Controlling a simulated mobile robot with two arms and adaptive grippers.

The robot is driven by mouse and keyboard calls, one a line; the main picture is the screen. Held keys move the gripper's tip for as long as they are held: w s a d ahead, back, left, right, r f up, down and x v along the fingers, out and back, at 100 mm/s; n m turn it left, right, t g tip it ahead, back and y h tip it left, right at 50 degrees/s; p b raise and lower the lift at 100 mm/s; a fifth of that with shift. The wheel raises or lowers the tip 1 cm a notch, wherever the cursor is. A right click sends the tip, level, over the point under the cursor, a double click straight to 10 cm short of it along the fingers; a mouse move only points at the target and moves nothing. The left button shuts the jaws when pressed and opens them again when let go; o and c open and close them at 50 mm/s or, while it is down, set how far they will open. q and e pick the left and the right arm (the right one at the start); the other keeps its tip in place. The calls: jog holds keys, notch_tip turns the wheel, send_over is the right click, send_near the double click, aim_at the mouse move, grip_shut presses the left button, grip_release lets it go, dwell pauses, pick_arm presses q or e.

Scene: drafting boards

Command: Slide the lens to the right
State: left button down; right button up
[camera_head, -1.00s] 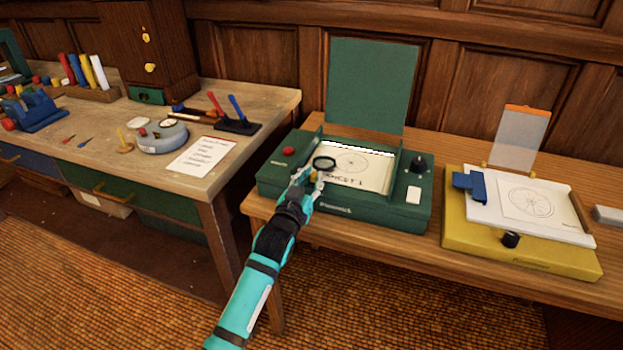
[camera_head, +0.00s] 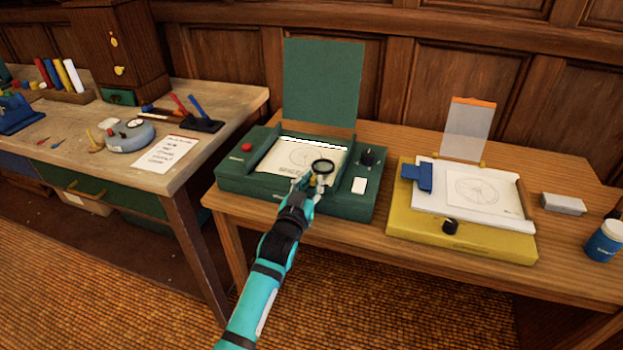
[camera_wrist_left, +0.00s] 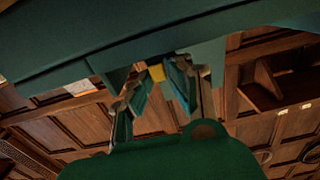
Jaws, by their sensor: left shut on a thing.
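The lens (camera_head: 322,167) is a round glass with a black rim. It stands over the right part of the lit drawing sheet (camera_head: 290,155) on the green drafting box (camera_head: 236,181). My left gripper (camera_head: 306,184) is at the lens's lower left, over the front of the box, and is shut on its mount. In the left wrist view my fingers (camera_wrist_left: 158,88) show with a small yellow piece (camera_wrist_left: 156,72) between them. The grip itself is small and partly hidden. My right gripper is not in view.
The box's green lid (camera_head: 322,82) stands open behind. A black knob (camera_head: 367,157) and white switch (camera_head: 359,186) are right of the lens. A yellow drafting board (camera_head: 460,238) stands further right, then a grey block (camera_head: 563,204) and a blue jar (camera_head: 604,242).

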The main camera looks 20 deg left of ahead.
pick_arm(q)
jog(key=shift+d, duration=0.1)
jog(key=c, duration=1.5)
grip_release()
jog(key=shift+a, duration=0.4)
jog(key=shift+c, duration=0.2)
jog(key=shift+o, duration=1.3)
jog(key=shift+s, duration=0.15)
jog(key=s, duration=1.1)
jog(key=shift+s+a, duration=0.15)
jog(key=shift+s, duration=0.2)
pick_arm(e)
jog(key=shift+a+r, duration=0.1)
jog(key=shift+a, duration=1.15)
